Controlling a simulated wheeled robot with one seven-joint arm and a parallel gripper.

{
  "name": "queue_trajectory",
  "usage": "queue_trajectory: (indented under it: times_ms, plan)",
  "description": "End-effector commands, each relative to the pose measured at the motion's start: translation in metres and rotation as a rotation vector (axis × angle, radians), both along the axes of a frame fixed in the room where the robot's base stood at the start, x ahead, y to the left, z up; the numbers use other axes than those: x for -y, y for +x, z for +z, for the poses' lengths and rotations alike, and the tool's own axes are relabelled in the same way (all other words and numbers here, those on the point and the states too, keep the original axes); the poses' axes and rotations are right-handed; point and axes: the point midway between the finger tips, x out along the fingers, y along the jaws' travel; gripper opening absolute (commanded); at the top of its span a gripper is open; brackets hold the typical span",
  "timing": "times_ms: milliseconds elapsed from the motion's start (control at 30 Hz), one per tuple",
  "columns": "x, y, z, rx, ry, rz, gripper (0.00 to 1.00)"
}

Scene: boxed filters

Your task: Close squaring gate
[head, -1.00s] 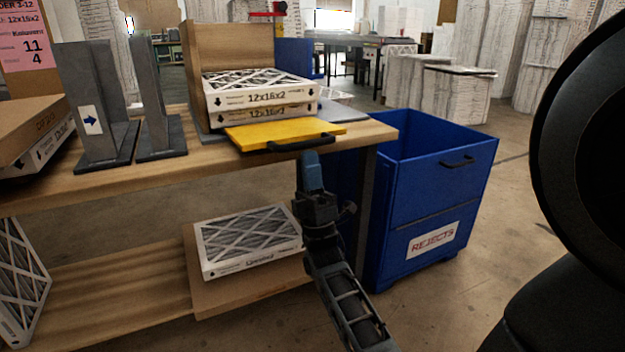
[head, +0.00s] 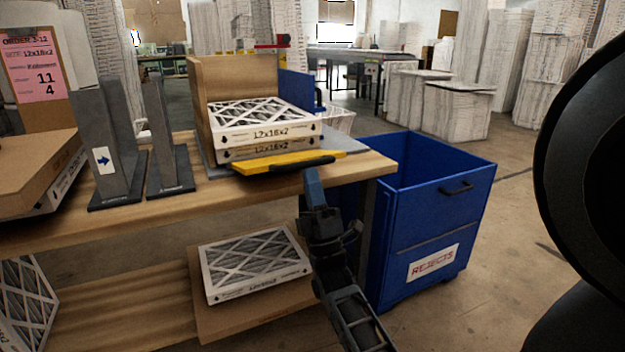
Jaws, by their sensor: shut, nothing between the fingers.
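The squaring gate is a yellow plate (head: 285,160) with a black handle (head: 300,165) along its outer edge. I cannot tell whether the fingertips touch the gate.
A blue REJECTS bin (head: 430,215) stands right of the bench, close to my gripper. Grey upright plates (head: 115,150) stand left of the stack. Another filter (head: 255,265) lies on the lower shelf. The bench top (head: 210,200) has bare room at its front.

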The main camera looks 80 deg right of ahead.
Motion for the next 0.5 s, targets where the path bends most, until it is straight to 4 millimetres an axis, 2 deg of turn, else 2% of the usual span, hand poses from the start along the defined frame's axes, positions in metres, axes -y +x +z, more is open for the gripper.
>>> queue_trajectory:
  times_ms: [33, 500]
  plan:
    - [0.000, 0.001, 0.020, -0.020, 0.023, 0.001, 0.00]
    - [0.020, 0.017, 0.092, -0.214, 0.251, 0.001, 0.00]
